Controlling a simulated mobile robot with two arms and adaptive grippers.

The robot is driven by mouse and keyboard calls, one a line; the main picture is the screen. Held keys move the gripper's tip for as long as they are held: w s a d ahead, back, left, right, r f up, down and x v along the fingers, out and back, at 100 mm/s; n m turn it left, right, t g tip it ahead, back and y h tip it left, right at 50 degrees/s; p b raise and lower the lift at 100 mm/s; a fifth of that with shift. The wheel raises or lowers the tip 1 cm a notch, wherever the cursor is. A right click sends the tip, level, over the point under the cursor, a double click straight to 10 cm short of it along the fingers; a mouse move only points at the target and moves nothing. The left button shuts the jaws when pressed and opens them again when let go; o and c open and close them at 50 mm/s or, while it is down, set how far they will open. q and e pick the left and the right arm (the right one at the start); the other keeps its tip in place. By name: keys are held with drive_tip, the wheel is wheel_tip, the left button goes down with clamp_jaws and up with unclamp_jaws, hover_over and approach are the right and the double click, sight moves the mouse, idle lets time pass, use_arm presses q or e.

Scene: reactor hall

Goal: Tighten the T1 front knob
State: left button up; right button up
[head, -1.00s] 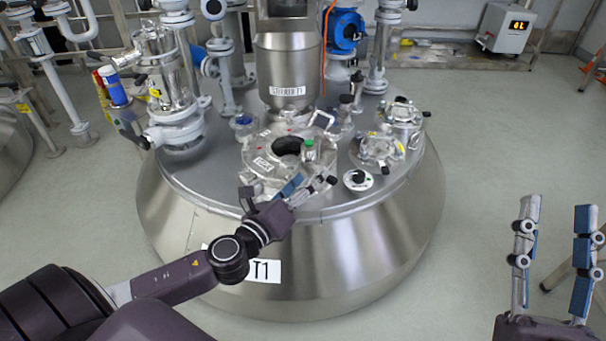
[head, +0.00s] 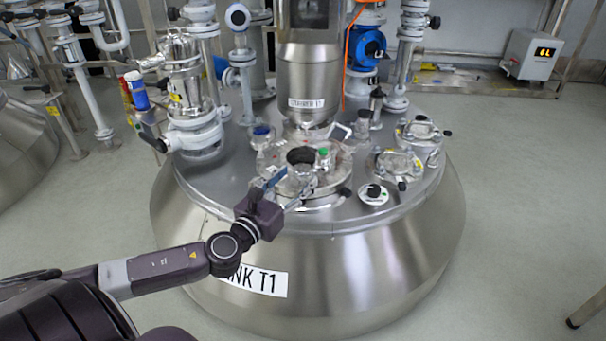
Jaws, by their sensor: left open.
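The tank T1 (head: 330,265) is a wide steel vessel with its name plate (head: 252,280) on the front. A round manway (head: 318,183) with a dark opening is on its lid. A small black knob (head: 344,192) sits at the manway's front right edge. A white disc with a black knob (head: 374,193) is on the lid further right. My left gripper (head: 294,184) is open at the manway's front left, its fingers pointing toward the manway. The black knob is just right of the fingertips and appears apart from them. I cannot tell whether anything is between the fingers. My right gripper is out of view.
A green-capped fitting (head: 323,156) stands on the manway. Two clamped ports (head: 399,166) are at the lid's right. The stirrer column (head: 307,85) rises behind, with valves and pipes (head: 192,100) at the left. The floor right of the tank is mostly clear.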

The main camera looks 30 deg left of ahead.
sight(297, 178)
use_arm(q)
drive_tip(key=shift+w+a+b, duration=0.1)
drive_tip(key=shift+w+b, duration=0.2)
drive_tip(key=shift+w, duration=1.55)
drive_tip(key=shift+c, duration=0.2)
